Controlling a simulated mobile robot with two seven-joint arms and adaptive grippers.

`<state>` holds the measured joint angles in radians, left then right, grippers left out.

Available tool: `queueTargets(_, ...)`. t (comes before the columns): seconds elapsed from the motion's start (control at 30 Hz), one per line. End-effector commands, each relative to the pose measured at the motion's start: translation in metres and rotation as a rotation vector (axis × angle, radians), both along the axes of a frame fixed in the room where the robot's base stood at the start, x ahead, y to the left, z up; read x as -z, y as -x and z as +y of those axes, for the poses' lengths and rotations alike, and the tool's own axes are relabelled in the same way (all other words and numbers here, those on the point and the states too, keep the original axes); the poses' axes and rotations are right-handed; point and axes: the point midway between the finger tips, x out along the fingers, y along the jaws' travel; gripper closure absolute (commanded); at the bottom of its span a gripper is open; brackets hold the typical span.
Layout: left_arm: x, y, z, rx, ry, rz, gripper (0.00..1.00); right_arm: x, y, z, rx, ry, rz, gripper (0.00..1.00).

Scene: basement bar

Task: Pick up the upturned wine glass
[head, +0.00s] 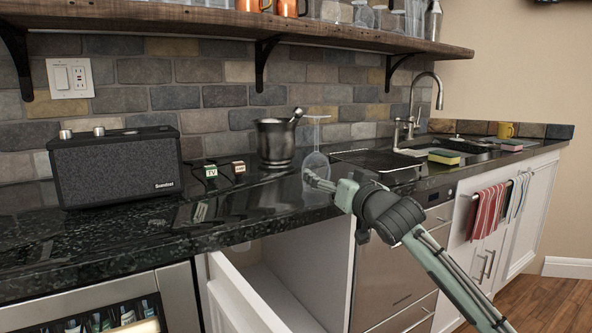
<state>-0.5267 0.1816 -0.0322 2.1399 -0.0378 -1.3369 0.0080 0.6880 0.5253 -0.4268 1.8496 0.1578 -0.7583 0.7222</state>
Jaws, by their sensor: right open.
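The upturned wine glass (316,160) is clear and stands on the dark stone counter (130,228), near its front edge. Its flat foot is at the top and its bowl is below. My right gripper (314,180) comes in from the lower right and is open. Its fingers are at the lower part of the bowl, overlapping it in the picture. I cannot tell whether they touch the glass or reach around it. My left gripper is not in view.
A black speaker (117,165) is farther left. A dark drying rack (375,162) and the sink are right. An opened drawer or door (245,300) sticks out below.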

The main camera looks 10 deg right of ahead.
Motion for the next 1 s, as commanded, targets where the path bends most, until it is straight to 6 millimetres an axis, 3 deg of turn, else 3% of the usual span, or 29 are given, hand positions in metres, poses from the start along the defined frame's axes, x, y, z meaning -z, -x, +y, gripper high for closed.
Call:
queueTargets(0.37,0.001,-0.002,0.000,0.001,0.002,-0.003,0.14,0.002,-0.036,0.006,0.001,-0.001,0.001,0.14)
queueTargets(0.6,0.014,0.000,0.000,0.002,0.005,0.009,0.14,0.006,-0.070,0.013,0.001,0.000,0.000,0.14)
queueTargets(0.93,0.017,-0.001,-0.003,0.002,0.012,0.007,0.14,0.007,-0.077,0.015,0.000,0.000,0.000,0.14)
queueTargets(1.0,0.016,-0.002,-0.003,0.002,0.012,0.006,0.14,0.008,-0.077,0.015,0.000,0.000,0.000,0.22)
